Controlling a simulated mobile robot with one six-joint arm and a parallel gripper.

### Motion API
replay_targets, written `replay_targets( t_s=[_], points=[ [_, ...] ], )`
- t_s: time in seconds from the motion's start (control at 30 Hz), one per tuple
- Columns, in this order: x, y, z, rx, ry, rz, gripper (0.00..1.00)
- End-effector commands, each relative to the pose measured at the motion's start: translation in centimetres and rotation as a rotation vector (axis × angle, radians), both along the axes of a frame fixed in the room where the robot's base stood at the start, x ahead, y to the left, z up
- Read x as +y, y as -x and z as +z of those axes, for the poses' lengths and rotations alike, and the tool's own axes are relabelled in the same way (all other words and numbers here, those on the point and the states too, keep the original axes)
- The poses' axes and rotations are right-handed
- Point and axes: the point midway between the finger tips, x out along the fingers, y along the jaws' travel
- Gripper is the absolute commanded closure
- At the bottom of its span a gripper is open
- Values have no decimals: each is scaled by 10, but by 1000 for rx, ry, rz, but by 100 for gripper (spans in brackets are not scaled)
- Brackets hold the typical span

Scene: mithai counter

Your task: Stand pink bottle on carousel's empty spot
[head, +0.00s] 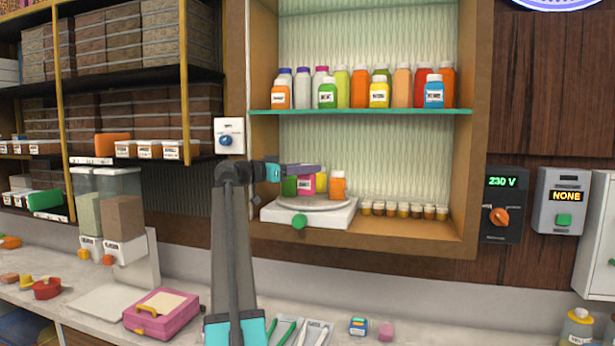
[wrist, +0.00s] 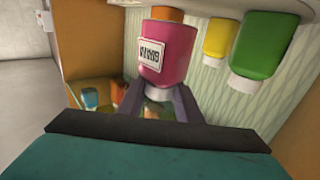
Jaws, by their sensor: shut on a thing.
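The pink bottle (head: 305,187) has a white label and is at the carousel in the lower bay of the wall cabinet. In the wrist view the pink bottle (wrist: 172,52) appears upside down, with my gripper (wrist: 158,97) shut around its cap end. My gripper (head: 304,169) comes in from the left, above the carousel plate (head: 314,204). A green bottle (head: 289,187), a yellow bottle (head: 322,183) and an orange bottle (head: 338,186) stand on the plate around it. I cannot tell whether the pink bottle's base touches the plate. The empty spot is hidden.
The carousel's white base (head: 335,218) has a green knob (head: 300,221). Several small jars (head: 404,210) line the shelf to its right. A teal-edged shelf (head: 360,112) with several bottles is above. The cabinet's left wall (wrist: 98,42) is close to my gripper.

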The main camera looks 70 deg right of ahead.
Motion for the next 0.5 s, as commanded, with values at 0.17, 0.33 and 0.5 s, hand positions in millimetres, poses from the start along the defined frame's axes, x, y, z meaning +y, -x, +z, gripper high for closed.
replay_targets(
  t_s=[0.17,0.33,0.5],
  points=[
    [1,1,-15,2,-1,0,96],
    [0,1,-25,2,1,-1,96],
    [0,1,-26,1,1,-1,96]
  ],
)
